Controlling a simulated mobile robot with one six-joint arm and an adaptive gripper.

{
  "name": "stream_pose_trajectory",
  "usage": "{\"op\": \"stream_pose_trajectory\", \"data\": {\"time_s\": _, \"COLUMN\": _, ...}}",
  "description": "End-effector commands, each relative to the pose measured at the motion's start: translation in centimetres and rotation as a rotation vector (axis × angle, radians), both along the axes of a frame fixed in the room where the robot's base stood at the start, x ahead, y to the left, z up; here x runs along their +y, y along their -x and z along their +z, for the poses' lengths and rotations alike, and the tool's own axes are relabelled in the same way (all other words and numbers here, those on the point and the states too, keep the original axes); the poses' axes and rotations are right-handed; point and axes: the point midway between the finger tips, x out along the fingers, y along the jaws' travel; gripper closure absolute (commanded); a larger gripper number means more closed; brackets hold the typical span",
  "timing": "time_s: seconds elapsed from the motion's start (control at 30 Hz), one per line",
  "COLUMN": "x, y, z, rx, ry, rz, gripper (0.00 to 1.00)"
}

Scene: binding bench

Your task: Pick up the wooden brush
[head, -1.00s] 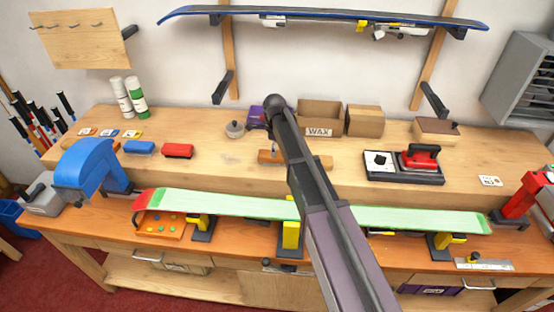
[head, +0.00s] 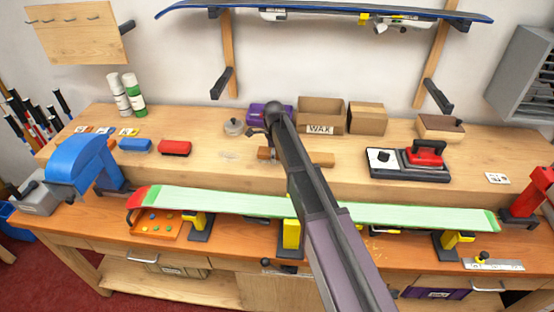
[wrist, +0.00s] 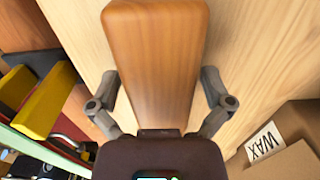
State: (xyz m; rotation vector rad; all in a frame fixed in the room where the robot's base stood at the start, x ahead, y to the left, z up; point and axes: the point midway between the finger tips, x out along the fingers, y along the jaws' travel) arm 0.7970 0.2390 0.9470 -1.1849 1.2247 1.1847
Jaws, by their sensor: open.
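The wooden brush (head: 322,159), an orange-brown block, lies on the raised wooden shelf of the bench, partly hidden behind my arm. In the wrist view the brush (wrist: 157,55) runs lengthwise up the picture, and its near end reaches down to the gripper's palm. My gripper (wrist: 160,82) is open, with one finger on each side of the brush and a gap at both sides. In the head view my gripper (head: 268,147) is just over the left part of the brush, mostly hidden by my wrist. The brush's underside and bristles are hidden.
Behind the brush stand a WAX box (head: 320,115), a purple box (head: 256,115) and a round tin (head: 233,127). An iron (head: 425,153) rests on a pad to the right. A green ski (head: 230,202) is clamped in front.

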Motion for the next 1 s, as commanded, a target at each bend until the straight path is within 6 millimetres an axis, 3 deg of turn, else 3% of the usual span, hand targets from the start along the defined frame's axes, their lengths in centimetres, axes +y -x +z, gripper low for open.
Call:
{"op": "stream_pose_trajectory", "data": {"time_s": 0.63, "x": -0.04, "y": -0.01, "z": -0.18, "rx": 0.0, "ry": 0.0, "rz": 0.0, "gripper": 0.0}}
{"op": "stream_pose_trajectory", "data": {"time_s": 0.67, "x": -0.04, "y": -0.02, "z": -0.18, "rx": 0.0, "ry": 0.0, "rz": 0.0, "gripper": 0.06}}
{"op": "stream_pose_trajectory", "data": {"time_s": 0.9, "x": -0.06, "y": -0.01, "z": -0.18, "rx": 0.0, "ry": 0.0, "rz": -0.001, "gripper": 0.77}}
{"op": "stream_pose_trajectory", "data": {"time_s": 1.0, "x": -0.06, "y": -0.02, "z": -0.18, "rx": 0.0, "ry": 0.0, "rz": -0.001, "gripper": 0.8}}
